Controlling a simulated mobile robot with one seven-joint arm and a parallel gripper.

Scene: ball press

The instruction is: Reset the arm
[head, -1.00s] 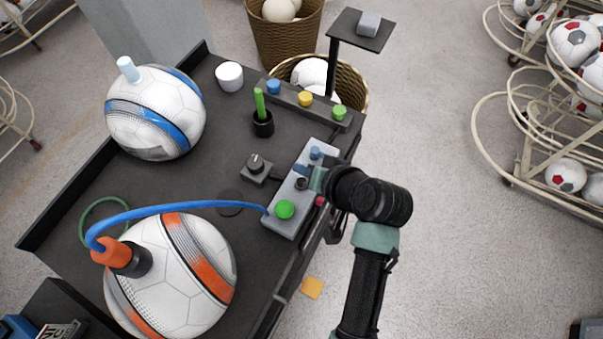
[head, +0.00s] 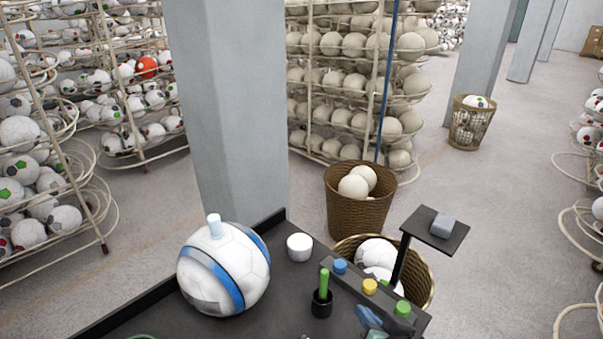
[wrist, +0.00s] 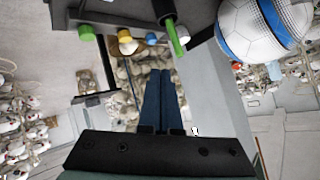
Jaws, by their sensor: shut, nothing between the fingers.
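My gripper (wrist: 161,73) is in the wrist view, its two dark blue fingers pressed together with nothing between them. In the head view, the bluish tip of my gripper (head: 368,318) shows at the bottom edge, close to the row of colored knobs. The rest of my arm is below the frame there. In the wrist view, which looks turned over, the fingers point toward the green stick (wrist: 175,40) and the cluttered background. I cannot tell whether the fingers touch anything.
A raised stand (head: 452,243) is at right. Baskets (head: 358,213) and a pillar (head: 235,110) stand behind.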

